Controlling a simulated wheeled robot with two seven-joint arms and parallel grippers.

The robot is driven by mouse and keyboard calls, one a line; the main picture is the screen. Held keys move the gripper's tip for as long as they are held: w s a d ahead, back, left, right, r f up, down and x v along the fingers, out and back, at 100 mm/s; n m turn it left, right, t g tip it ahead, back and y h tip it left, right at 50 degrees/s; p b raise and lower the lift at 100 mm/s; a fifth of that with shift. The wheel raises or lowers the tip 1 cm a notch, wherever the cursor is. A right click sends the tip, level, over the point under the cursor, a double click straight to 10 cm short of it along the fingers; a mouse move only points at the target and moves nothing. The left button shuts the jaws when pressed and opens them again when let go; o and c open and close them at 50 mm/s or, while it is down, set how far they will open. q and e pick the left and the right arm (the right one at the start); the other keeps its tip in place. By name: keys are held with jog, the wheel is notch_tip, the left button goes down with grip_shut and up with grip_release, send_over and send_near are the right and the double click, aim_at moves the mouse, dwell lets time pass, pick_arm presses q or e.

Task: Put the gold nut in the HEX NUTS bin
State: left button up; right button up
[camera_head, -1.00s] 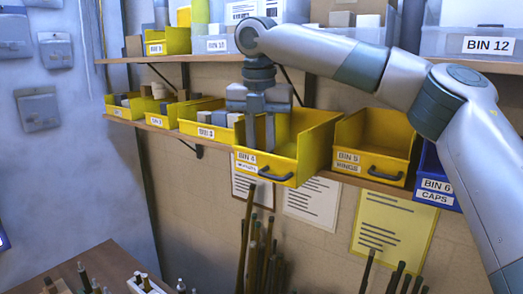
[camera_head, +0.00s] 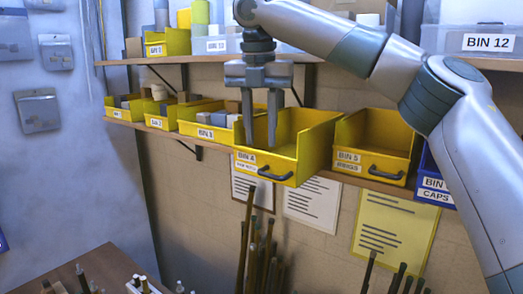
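The yellow BIN 4 (camera_head: 310,145) sits on the lower shelf, open at the top. The second line of its label (camera_head: 258,167) looks like HEX NUTS but is too blurred to be sure. My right gripper (camera_head: 260,142) points straight down over the left part of this bin. Its two fingers are apart, with no object visible between them. The fingertips are near the bin's front rim; I cannot tell exactly how deep they reach. I see no gold nut; the bin's floor is hidden by its front wall. My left gripper is out of view.
Yellow BIN 5 (camera_head: 372,140) and blue BIN 6 (camera_head: 432,188) stand to the right. Yellow bins holding small blocks, such as BIN 3 (camera_head: 208,131), stand to the left. An upper shelf (camera_head: 215,58) runs behind my gripper. A wooden table (camera_head: 95,268) is at lower left.

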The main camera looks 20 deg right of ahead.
notch_tip(320, 180, up, 7)
jog(key=s, duration=0.1)
jog(key=shift+a+r, duration=0.2)
jog(key=shift+a, duration=0.05)
jog(key=shift+f, duration=0.1)
dwell(0.5)
